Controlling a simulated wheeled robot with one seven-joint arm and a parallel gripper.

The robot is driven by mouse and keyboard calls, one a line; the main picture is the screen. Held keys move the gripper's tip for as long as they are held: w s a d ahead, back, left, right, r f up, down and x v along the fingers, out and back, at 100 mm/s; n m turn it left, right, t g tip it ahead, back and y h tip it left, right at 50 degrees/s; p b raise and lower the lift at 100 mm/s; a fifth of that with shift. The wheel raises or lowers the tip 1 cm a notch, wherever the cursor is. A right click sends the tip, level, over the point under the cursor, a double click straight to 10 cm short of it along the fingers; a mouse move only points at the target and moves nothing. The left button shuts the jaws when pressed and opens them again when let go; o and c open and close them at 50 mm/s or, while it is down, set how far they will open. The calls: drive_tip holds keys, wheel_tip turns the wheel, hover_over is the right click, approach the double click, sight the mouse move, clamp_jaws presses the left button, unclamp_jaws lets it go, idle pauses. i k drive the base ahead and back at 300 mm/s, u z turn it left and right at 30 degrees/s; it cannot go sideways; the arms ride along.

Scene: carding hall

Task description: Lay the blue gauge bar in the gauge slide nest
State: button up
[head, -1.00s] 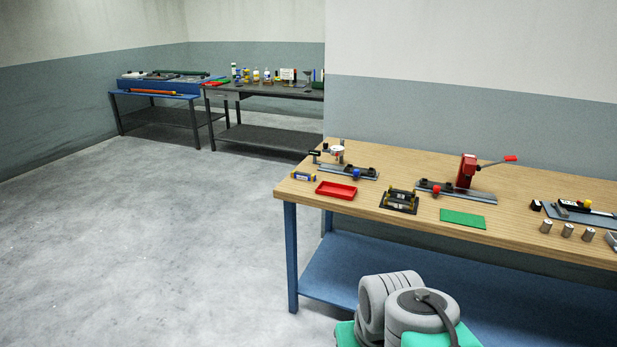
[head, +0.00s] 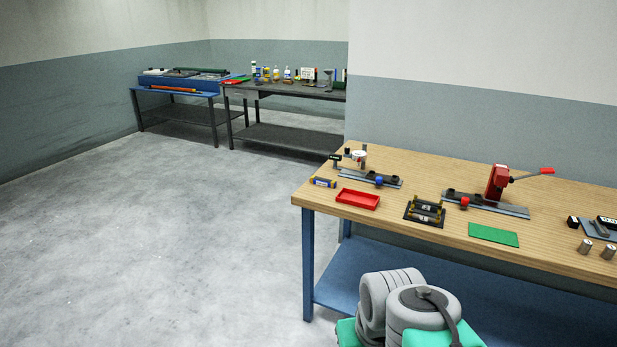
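A small blue bar with yellowish ends, which looks like the blue gauge bar (head: 322,182), lies on the wooden bench at its left end, left of the red tray.
The wooden bench (head: 400,248) also holds a red tray (head: 358,199), a black fixture (head: 425,212), a green mat (head: 493,235), a red lever press (head: 498,183) and metal cylinders (head: 585,246). Open floor (head: 200,235) lies left. Two cluttered benches stand at the back.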

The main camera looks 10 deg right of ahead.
sight(321, 181)
drive_tip(key=u, duration=0.5)
drive_tip(key=i, duration=2.35)
drive_tip(key=u, duration=0.4)
drive_tip(key=i, duration=0.85)
drive_tip(key=z, duration=0.05)
